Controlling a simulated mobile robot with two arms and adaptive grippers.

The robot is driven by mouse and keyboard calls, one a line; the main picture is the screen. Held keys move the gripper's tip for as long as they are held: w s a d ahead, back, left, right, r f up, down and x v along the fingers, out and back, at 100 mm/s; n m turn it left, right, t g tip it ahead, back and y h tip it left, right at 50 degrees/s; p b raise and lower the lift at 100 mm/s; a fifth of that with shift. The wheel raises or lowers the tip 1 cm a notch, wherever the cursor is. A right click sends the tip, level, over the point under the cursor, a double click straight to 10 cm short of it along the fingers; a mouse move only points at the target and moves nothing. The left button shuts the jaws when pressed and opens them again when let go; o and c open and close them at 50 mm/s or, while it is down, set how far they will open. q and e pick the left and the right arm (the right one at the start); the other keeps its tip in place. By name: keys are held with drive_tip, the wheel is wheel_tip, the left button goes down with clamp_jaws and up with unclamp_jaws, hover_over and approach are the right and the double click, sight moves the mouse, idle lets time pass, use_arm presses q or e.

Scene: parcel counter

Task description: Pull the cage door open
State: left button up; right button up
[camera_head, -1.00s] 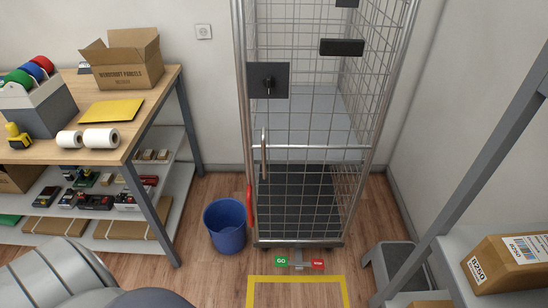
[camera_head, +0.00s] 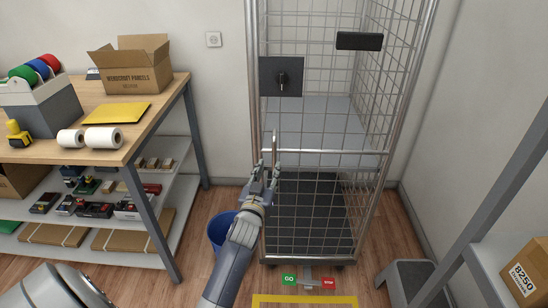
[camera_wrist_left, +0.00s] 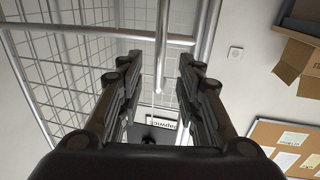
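The wire cage (camera_head: 318,212) stands against the back wall, its front door (camera_head: 330,180) looking shut in line with the frame. A black plate with a latch knob (camera_head: 281,77) sits high on the door's left side. Below it is an upright metal handle (camera_head: 275,145). My left gripper (camera_head: 266,170) is at the handle's lower part, partly covering it. In the left wrist view, its two fingers (camera_wrist_left: 158,75) are apart, with the handle bar (camera_wrist_left: 161,50) between them in the picture; contact does not show. My right gripper is out of view.
A blue bin (camera_head: 219,232) stands left of the cage, partly behind my left arm. A workbench (camera_head: 150,140) with boxes and rolls is at the left. A grey step stool (camera_head: 410,285) and shelf are at the right. Floor before the cage has a yellow outline (camera_head: 300,299).

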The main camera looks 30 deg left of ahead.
sight(274, 157)
use_arm(q)
drive_tip(key=x, duration=0.8)
drive_tip(key=shift+w+a+f, duration=0.1)
drive_tip(key=shift+w+a, duration=0.05)
drive_tip(key=shift+w, duration=0.05)
clamp_jaws()
